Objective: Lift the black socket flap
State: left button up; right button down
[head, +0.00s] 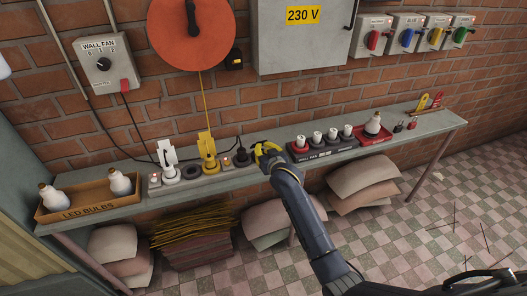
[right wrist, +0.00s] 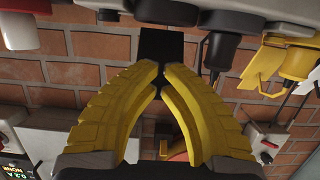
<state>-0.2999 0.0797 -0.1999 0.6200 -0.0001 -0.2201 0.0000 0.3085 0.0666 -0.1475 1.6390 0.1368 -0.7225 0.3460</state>
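In the right wrist view, a black square plate (right wrist: 160,43), which looks like the socket flap, shows just beyond my right gripper's (right wrist: 161,68) tips, under the pale socket strip (right wrist: 235,20). The yellow fingers lie almost together, with a narrow dark slit between them. Whether the tips touch the plate, I cannot tell. In the head view, my right gripper (head: 262,149) is over the right end of the socket strip (head: 212,180), just right of a black plug (head: 241,158). The flap cannot be made out there. My left gripper is not in view.
A yellow plug (head: 208,160) and white plug (head: 168,170) stand further left on the strip. A LED bulb box (head: 88,206) sits at the bench's left. The brick wall is close behind.

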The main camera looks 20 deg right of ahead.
aim_at(262, 142)
jog(key=shift+w+r, duration=1)
jog(key=shift+r, duration=0.2)
jog(key=shift+w, duration=0.2)
jog(key=shift+w+a+r, duration=0.1)
jog(key=shift+w+r, duration=0.1)
jog(key=shift+w, duration=0.5)
jog(key=shift+w+a+r, duration=0.1)
jog(key=shift+w+r, duration=0.1)
jog(key=shift+w, duration=1.6)
jog(key=shift+s, duration=0.1)
